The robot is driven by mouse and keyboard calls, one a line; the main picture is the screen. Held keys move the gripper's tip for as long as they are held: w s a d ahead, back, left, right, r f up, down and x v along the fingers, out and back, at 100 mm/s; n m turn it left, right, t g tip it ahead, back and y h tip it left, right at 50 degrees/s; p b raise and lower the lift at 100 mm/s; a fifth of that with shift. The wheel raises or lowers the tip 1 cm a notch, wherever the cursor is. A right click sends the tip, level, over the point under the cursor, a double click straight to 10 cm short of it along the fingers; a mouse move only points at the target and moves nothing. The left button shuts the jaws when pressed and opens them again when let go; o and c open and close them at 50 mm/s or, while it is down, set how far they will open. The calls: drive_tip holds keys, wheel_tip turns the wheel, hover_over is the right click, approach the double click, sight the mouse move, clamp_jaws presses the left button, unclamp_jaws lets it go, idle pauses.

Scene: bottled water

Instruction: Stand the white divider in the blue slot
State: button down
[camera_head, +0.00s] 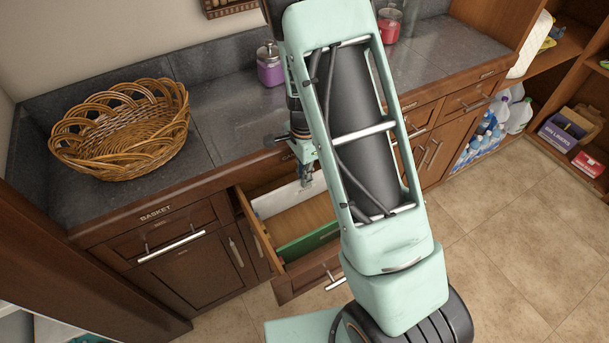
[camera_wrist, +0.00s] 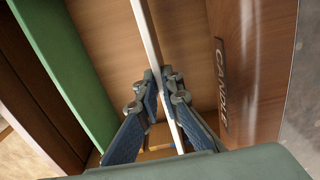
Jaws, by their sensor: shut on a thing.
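The white divider (camera_head: 277,199) stands on edge inside the open drawer (camera_head: 257,240), towards its back in the head view. In the wrist view the divider (camera_wrist: 146,32) shows edge-on as a thin pale strip running between my fingers. My gripper (camera_head: 306,182) reaches down into the drawer from above. Its fingers (camera_wrist: 161,76) are shut on the divider, one on each side.
A green divider (camera_head: 308,243) stands across the drawer near its front, and in the wrist view (camera_wrist: 65,70) it is left of my fingers. Bare wooden floor lies between the dividers. A panel labelled CANDLE (camera_wrist: 235,75) is close on the right. A wicker basket (camera_head: 120,130) sits on the counter.

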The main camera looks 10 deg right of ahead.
drive_tip(key=shift+f+b, duration=0.85)
drive_tip(key=shift+f, duration=0.35)
drive_tip(key=c, duration=2)
unclamp_jaws()
drive_tip(key=shift+c, duration=0.2)
drive_tip(key=shift+r, duration=0.1)
wheel_tip(320, 180, up, 12)
